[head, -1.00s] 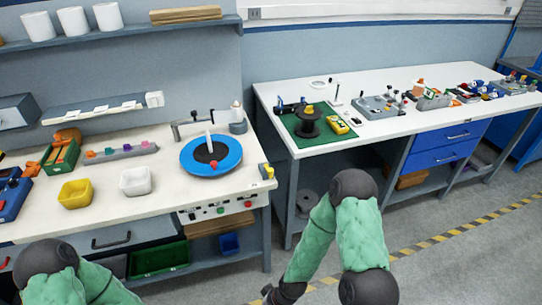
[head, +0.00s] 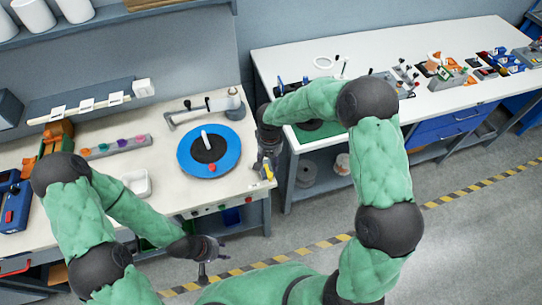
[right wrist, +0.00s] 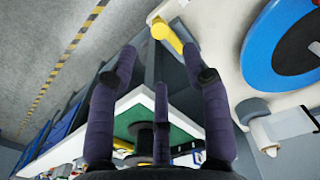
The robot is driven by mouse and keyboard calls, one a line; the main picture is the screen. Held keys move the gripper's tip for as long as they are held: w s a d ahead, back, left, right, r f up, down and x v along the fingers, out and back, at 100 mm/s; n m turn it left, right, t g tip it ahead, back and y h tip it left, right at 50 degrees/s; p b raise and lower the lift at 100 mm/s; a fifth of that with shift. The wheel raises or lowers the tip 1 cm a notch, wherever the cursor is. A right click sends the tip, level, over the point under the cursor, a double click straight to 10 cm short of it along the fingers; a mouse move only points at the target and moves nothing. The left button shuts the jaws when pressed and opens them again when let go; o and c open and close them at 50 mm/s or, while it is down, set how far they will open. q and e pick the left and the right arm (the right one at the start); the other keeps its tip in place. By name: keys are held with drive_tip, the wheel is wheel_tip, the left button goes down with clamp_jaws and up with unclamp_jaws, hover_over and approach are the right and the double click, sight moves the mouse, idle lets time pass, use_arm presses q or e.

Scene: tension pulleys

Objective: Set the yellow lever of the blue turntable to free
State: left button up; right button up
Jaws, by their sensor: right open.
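The blue turntable (head: 229,160) has a black centre with a white post and sits near the right end of the left bench. It shows at the upper right of the right wrist view (right wrist: 260,55). The yellow lever (head: 268,167) is at the bench's right front corner; in the right wrist view (right wrist: 169,38) it juts past the bench edge. My right gripper (head: 263,173) hangs close to the lever. In its wrist view (right wrist: 160,62) its fingers are spread and empty, with the lever just beyond the tips. My left gripper (head: 208,264) is low in front of the bench; its jaws are unclear.
A red button (head: 212,168) is at the turntable's front. A grey arm fixture (head: 205,106) stands behind it. The right bench (head: 440,60) carries a green mat (head: 318,130) and several devices. A floor gap separates the benches.

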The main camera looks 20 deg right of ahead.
sight(270, 175)
wheel_tip(270, 175, down, 10)
drive_tip(key=shift+d+f, duration=0.1)
idle(0.5)
clamp_jaws()
